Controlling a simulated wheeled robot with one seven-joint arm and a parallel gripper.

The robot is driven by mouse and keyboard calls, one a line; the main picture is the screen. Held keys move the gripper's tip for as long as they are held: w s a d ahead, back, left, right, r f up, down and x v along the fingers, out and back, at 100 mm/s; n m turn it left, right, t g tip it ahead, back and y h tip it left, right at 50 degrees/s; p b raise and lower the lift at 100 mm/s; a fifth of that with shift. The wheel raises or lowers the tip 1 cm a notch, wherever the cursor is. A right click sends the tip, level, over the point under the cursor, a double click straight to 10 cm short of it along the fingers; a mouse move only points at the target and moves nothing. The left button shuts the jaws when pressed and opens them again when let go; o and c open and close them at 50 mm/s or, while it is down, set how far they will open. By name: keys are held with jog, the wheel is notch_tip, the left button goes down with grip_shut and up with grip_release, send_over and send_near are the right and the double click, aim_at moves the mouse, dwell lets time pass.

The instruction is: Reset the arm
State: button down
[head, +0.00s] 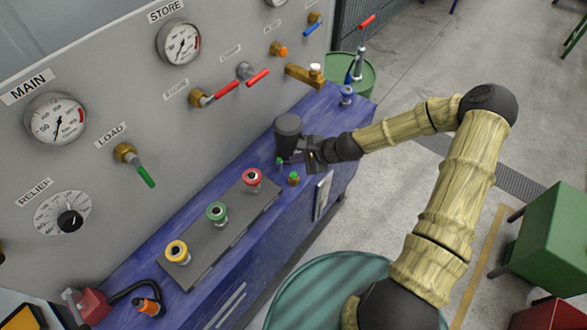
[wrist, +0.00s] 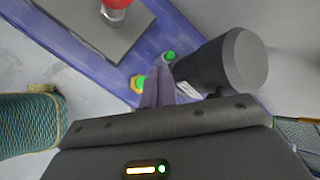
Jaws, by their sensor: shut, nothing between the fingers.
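My gripper (head: 310,151) is at the end of my outstretched arm, low over the blue bench, right beside a dark grey cylinder (head: 288,126). In the wrist view my gripper (wrist: 158,82) shows its two fingers together with nothing between them. The dark cylinder (wrist: 222,64) stands just right of the fingers there; I cannot tell whether they touch. Two small green-topped fittings lie close to the fingertips: a brass one (wrist: 138,82) at left and another (wrist: 169,56) ahead.
A blue bench (head: 120,268) runs below a grey gauge panel (head: 110,60). A dark plate (head: 236,213) carries red (head: 252,177), green (head: 216,211) and yellow (head: 177,251) buttons. A teal drum (head: 320,285) stands in front. Open floor (head: 420,60) lies at the back right.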

jog(key=s+d+r+n+h, duration=0.4)
jog(key=s+d+r+n, duration=0.3)
jog(key=s+r, duration=0.2)
jog(key=s+d+r+n+g+h+b, duration=0.1)
jog(key=s+d+r+n+h, duration=0.3)
jog(key=s+d+r+n, duration=0.3)
notch_tip(320, 180, up, 2)
jog(key=shift+s+r+b, duration=0.15)
jog(key=shift+s+b, duration=0.15)
jog(key=shift+s, duration=0.9)
jog(key=shift+d, duration=0.1)
jog(key=shift+w, duration=0.15)
